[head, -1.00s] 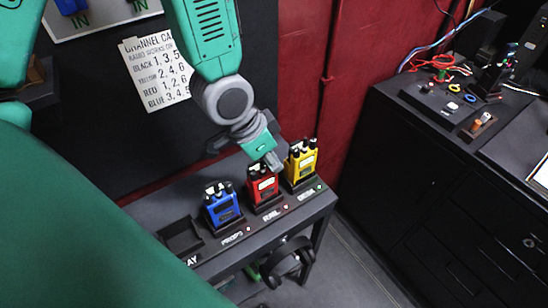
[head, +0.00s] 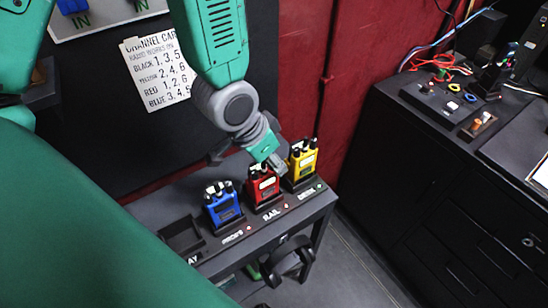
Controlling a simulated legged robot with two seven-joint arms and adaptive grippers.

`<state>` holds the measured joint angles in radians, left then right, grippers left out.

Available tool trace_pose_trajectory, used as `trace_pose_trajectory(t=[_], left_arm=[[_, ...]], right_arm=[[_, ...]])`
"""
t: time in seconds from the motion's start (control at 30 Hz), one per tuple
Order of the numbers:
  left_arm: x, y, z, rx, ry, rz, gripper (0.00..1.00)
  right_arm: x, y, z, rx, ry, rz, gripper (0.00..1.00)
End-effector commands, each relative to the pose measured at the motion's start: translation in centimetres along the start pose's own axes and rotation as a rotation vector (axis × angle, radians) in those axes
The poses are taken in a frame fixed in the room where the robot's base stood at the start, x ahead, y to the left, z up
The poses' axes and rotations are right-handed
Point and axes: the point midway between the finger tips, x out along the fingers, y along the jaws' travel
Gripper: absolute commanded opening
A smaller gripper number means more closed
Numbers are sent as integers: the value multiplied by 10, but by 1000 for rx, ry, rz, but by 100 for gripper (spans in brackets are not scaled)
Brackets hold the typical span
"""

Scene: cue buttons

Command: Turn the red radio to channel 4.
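The red radio (head: 263,188) stands upright in a dark cradle on the narrow shelf (head: 293,216), between the blue radio (head: 223,206) and the yellow radio (head: 302,162). The label in front of it appears to read RAIL. My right gripper (head: 274,163) comes down from the top, its tip right at the top of the red radio, partly covering its knobs. I cannot tell whether it touches them, or read the channel setting. The finger opening is unclear. My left gripper is not in view. A channel card (head: 155,72) on the wall lists red as 1, 2, 6.
An empty cradle (head: 180,236) is at the shelf's left end. Small lights sit along the front edge. Headphones (head: 290,260) hang below. A black cabinet (head: 420,180) with cables and small parts stands at right, across a floor gap.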

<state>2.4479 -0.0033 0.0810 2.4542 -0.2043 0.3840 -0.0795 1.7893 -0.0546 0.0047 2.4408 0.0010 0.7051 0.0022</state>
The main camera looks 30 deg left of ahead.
Motion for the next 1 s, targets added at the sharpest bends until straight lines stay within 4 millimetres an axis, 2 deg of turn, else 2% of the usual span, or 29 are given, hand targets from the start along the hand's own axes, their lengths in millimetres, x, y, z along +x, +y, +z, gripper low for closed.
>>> trace_pose_trajectory(t=[0.23, 0.37, 0.8, 1.0], left_arm=[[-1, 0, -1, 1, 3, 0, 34], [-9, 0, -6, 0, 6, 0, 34], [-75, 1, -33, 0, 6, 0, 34], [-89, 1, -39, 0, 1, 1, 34]], right_arm=[[0, 0, 1, 0, 1, 0, 40], [-1, 0, 2, 0, 2, 0, 40], [-1, 0, 2, 0, 2, 0, 40], [-1, 0, 2, 0, 2, 0, 40]])
